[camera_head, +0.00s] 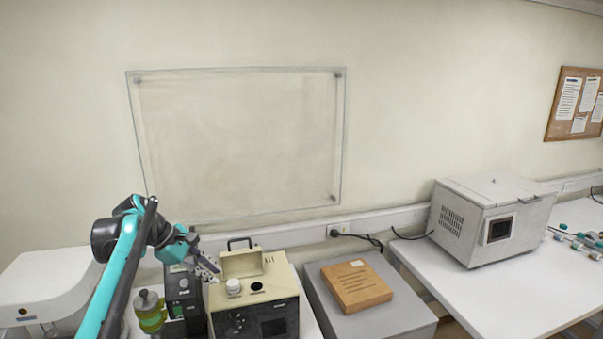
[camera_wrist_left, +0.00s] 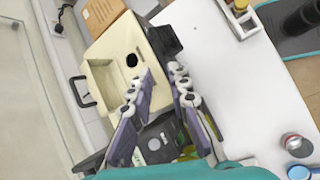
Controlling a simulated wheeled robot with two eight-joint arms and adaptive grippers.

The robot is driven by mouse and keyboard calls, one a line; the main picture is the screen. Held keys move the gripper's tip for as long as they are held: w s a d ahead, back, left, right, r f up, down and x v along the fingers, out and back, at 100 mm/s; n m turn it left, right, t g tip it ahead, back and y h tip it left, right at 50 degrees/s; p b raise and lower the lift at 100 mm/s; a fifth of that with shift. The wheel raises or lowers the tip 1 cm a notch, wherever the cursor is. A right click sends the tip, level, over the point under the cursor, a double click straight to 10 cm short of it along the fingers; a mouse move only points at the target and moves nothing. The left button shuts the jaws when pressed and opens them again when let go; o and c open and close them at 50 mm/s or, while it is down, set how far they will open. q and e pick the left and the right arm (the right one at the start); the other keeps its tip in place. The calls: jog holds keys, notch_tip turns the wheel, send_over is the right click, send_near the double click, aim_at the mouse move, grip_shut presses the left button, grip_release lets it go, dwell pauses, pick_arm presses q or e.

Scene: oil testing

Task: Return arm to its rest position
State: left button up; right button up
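My left arm comes in from the lower left in the head view. My left gripper (camera_head: 208,268) hangs at the left edge of the beige tester (camera_head: 275,285), above the small dark box (camera_head: 183,292). In the left wrist view the two fingers (camera_wrist_left: 162,74) are apart, with a visible gap and nothing held between their tips. The tester (camera_wrist_left: 108,50) lies beyond them, its dark round opening (camera_wrist_left: 132,60) clear of the fingers. A white round cap (camera_head: 233,286) sits on the tester's top in the head view. My right gripper is not in view.
A green bottle (camera_head: 150,313) stands close to my left arm. A wooden box (camera_head: 356,286) lies on the grey cabinet (camera_head: 400,318). A large grey machine (camera_head: 490,217) stands on the right table (camera_head: 490,290). The wall behind has a clear panel (camera_head: 240,140).

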pick_arm(q)
jog(key=s+d+f+m+t+y+b, duration=0.2)
jog(key=s+f+m+b, duration=0.5)
jog(key=s+f, duration=0.7)
jog(key=s+d+f+m+t+y+b, duration=0.2)
jog(key=s+f+m+b, duration=0.5)
jog(key=s+f, duration=0.7)
jog(key=s+d+m+y, duration=0.1)
jog(key=m+y, duration=0.1)
jog(key=shift+s+d+f+m, duration=0.25)
jog(key=shift+d+m, duration=0.15)
